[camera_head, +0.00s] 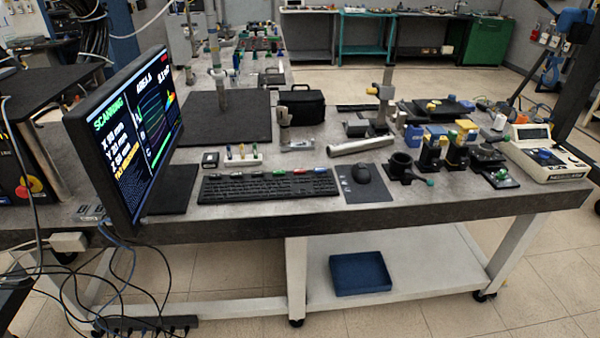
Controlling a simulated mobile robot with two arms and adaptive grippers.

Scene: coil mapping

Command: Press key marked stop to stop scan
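A black keyboard (268,188) lies on the grey table in front of the monitor. Several coloured keys, including a red key (279,172) and a green key (300,170), show along its far edge. Their markings are too small to read, so I cannot tell which one says stop. The monitor (130,125) at the left shows "SCANNING", position figures in mm and coloured graphs. Neither of my grippers is in view.
A control box (545,160) sits at the right. The table's front edge is clear.

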